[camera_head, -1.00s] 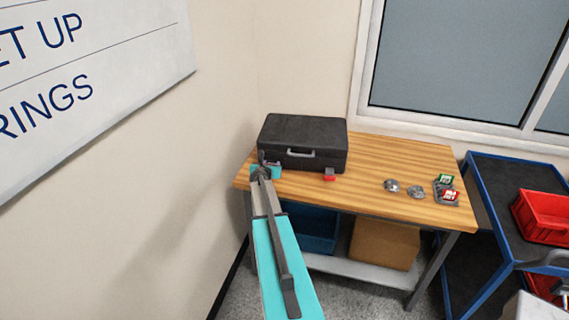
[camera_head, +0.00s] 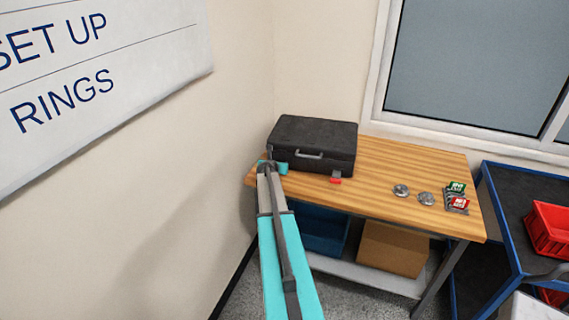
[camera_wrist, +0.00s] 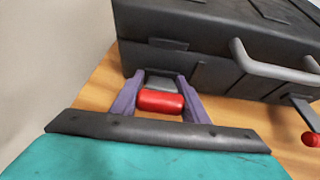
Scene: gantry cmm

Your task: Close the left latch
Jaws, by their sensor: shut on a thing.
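The black case (camera_head: 311,140) stands closed on the bench, with a grey handle (camera_wrist: 268,66) on its front. The left latch, a grey plate with a red tab (camera_wrist: 161,100), is low on the case front at the left in the wrist view. My gripper (camera_wrist: 161,92) has its two fingers on either side of this latch and is shut on it. In the head view my gripper (camera_head: 272,166) is at the case's front left, where it hides the left latch. The right latch (camera_wrist: 311,138) sticks out from the case front with its red end; it also shows in the head view (camera_head: 335,180).
The wooden bench (camera_head: 380,167) has free room right of the case. Round metal parts (camera_head: 401,190) and small green and red items (camera_head: 458,203) lie at its right. A wall is close on the left. A blue cart (camera_head: 497,190) with red bins (camera_head: 549,228) stands at right.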

